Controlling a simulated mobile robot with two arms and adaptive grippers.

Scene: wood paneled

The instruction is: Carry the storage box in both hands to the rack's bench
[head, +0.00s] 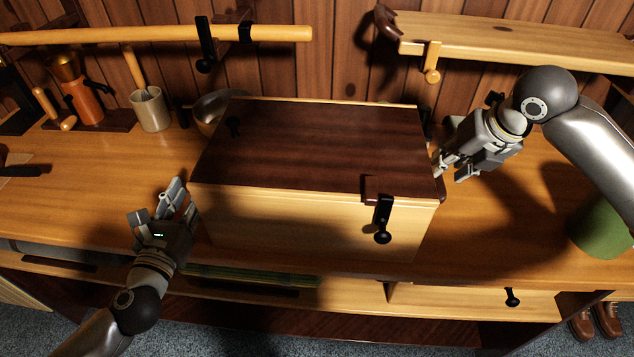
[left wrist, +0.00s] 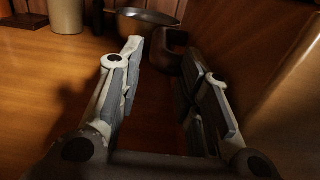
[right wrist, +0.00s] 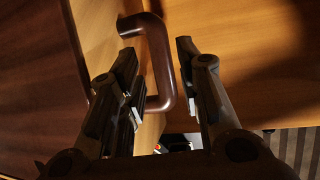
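The storage box (head: 320,225) stands on a wooden bench top (head: 80,190), with pale wooden sides, a dark brown lid (head: 310,145) and a black latch (head: 382,220) at its front. My left gripper (head: 170,203) is open at the box's left side. In the left wrist view a dark handle (left wrist: 168,48) on the box lies ahead, near the fingertips, and nothing is gripped. My right gripper (head: 452,170) is open at the right side. In the right wrist view the dark brown handle (right wrist: 158,55) lies between or just beyond its open fingers; contact cannot be told.
A mug (head: 150,110), an orange tool (head: 85,102) and a metal bowl (head: 212,108) stand behind and left of the box. A green object (head: 600,225) is at the right. The bench's left part is mostly clear.

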